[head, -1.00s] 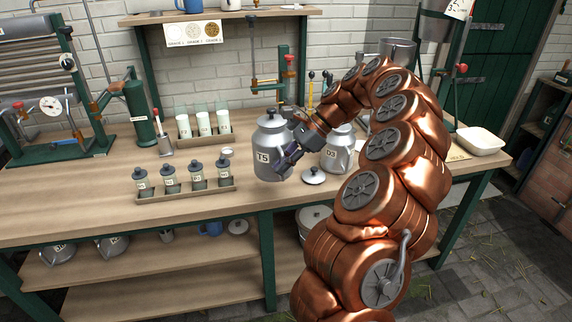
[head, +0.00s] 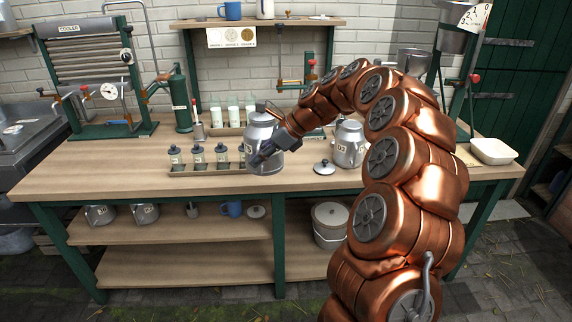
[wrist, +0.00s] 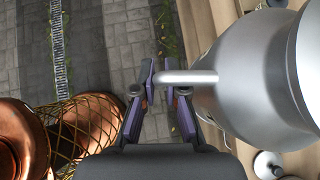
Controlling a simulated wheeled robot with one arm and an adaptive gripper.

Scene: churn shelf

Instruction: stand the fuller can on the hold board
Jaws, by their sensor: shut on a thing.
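In the wrist view the can body (wrist: 245,75) fills the right side, beside the jaws. In the head view it is close to the right end of the sample-bottle rack; I cannot tell whether its base touches the bench. A second metal can (head: 349,146) stands to the right, partly behind my arm. A pale board (head: 466,157) lies at the bench's right end; its lettering is unreadable.
The bottle rack (head: 208,170) holds several small dark-capped bottles. A loose lid (head: 324,167) lies between the cans. A white tub (head: 493,151) sits at the right end. The bench front (head: 130,185) is clear. A lower shelf (head: 180,232) holds cans and a blue mug.

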